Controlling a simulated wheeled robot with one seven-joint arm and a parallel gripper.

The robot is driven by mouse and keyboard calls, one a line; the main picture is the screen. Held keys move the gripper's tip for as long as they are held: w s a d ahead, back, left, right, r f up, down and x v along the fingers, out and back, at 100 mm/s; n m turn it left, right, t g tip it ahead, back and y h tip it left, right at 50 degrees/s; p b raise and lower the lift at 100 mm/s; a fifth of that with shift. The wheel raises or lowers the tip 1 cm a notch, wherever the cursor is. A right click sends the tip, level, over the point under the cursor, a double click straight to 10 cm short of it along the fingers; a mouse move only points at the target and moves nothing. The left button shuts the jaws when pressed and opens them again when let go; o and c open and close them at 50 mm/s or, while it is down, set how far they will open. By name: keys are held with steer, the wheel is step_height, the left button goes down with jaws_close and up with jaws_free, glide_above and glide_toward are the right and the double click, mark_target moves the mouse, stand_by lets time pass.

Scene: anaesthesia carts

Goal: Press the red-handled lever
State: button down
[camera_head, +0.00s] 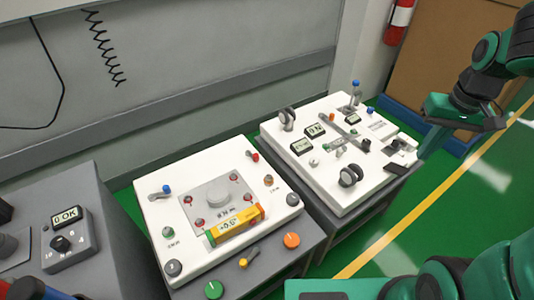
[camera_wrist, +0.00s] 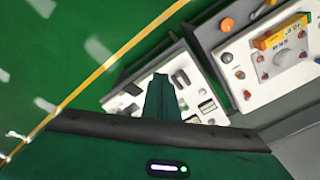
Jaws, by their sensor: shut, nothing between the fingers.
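The red-handled lever (camera_head: 253,155) is a small lever with a red tip at the back right corner of the near white panel (camera_head: 150,215). In the wrist view its red tip (camera_wrist: 247,94) shows at the right, beside the panel's edge. My gripper (camera_head: 424,150) is at the upper right of the head view, above the right end of the far white panel, well away from the lever. Its green fingers are together and empty, and also show in the wrist view (camera_wrist: 159,80). Nothing hides the lever in the head view.
A far white panel (camera_head: 330,190) with displays and black knobs stands between my gripper and the near panel. A yellow-orange box (camera_head: 236,225) sits on the near panel. A grey cart (camera_head: 95,265) stands at left. Green floor (camera_head: 400,235) is open at right.

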steer(key=w+a+f+n+y, duration=0.1)
steer(key=w+a+f+n, duration=0.35)
steer(key=w, duration=0.65)
steer(key=w+a+f+n+y, duration=0.1)
steer(key=w+a+f+y, duration=0.1)
steer(key=w+a+f, duration=0.3)
steer(key=w+a+f+n+y, duration=0.1)
steer(key=w+a+f, duration=0.4)
steer(key=a, duration=0.7)
steer(key=w+a+f+n+t+y, duration=0.1)
steer(key=w+a+f+y, duration=0.1)
steer(key=w+a+f, duration=0.3)
steer(key=a+f, duration=0.2)
steer(key=a, duration=0.1)
steer(key=shift+w+a+f+y, duration=0.25)
steer(key=shift+a+f+y, duration=0.05)
steer(key=shift+f+y, duration=0.1)
steer(key=shift+w+a+f, duration=0.1)
steer(key=shift+a+f, duration=1.2)
steer(key=shift+a, duration=0.25)
steer(key=shift+w+a+f, duration=0.15)
steer(key=shift+a+f, duration=1.15)
steer(key=shift+a, duration=0.3)
steer(key=shift+w+a+f, duration=0.1)
steer(key=shift+a+f, duration=1.2)
steer(key=shift+a, duration=0.25)
steer(key=shift+d, duration=0.1)
